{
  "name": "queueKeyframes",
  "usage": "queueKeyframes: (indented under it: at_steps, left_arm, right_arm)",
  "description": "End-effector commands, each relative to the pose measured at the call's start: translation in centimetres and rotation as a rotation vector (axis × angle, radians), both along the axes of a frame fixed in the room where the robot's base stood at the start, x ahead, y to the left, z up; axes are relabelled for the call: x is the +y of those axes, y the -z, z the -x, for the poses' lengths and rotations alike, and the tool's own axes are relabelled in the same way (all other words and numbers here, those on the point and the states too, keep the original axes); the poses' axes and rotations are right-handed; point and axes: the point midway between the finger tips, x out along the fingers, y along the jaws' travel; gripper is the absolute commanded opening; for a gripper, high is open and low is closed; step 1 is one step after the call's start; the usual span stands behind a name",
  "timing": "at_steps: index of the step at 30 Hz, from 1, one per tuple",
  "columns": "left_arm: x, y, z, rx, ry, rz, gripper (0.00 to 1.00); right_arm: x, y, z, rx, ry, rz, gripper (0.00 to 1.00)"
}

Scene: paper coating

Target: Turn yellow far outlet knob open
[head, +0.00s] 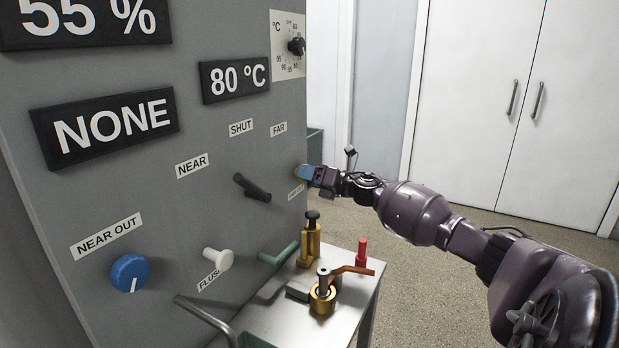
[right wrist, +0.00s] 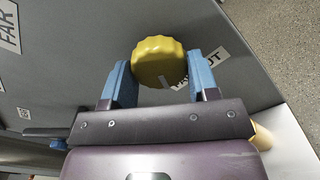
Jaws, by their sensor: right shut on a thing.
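The yellow knob (right wrist: 158,62) is on the grey panel, with a scalloped rim and a pale mark line at its lower edge. A label partly hidden behind it ends in "UT". My right gripper (right wrist: 160,80) has its two blue fingers on either side of the knob, shut on it. In the head view my right gripper (head: 309,175) is at the panel's right edge, below the FAR label (head: 279,129), and mostly hides the knob. My left gripper is not in view.
The grey panel (head: 205,135) carries a blue NEAR OUT knob (head: 130,272), a black lever (head: 252,187) and a white FLUSH knob (head: 217,259). Below my right arm, a metal table (head: 270,322) holds brass fittings (head: 322,298) and a red-capped piece (head: 362,252). Floor to the right is clear.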

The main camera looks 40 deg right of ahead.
Motion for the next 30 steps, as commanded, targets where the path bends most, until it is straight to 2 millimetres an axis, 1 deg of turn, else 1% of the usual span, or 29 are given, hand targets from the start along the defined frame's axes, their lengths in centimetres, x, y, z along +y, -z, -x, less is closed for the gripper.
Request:
queueKeyframes:
  at_steps: [4, 5, 9, 10, 17, 21, 26, 30]
  left_arm:
    - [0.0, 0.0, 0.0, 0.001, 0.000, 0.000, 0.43]
    - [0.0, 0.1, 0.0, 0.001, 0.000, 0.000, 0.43]
    - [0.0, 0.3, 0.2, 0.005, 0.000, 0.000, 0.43]
    - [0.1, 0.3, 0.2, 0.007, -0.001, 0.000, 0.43]
    - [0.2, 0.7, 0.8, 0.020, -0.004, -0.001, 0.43]
    - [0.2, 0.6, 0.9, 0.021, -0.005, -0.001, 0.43]
    - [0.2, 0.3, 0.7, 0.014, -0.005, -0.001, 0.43]
    - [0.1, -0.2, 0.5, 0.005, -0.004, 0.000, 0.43]
  right_arm:
    - [0.0, 0.0, 0.0, 0.001, 0.000, 0.003, 0.31]
    - [0.0, 0.0, 0.0, 0.001, 0.000, 0.003, 0.56]
    - [0.0, 0.0, 0.0, 0.001, 0.000, 0.002, 0.77]
    - [0.0, 0.0, 0.0, 0.001, 0.000, 0.002, 0.80]
    - [0.0, 0.0, 0.0, 0.000, 0.000, 0.001, 0.80]
    - [-0.1, 0.0, 0.4, 0.001, 0.001, 0.000, 0.80]
    - [-0.6, 0.0, 1.9, 0.001, 0.001, 0.000, 0.80]
    - [-1.1, 0.0, 3.8, 0.001, -0.001, -0.001, 0.80]
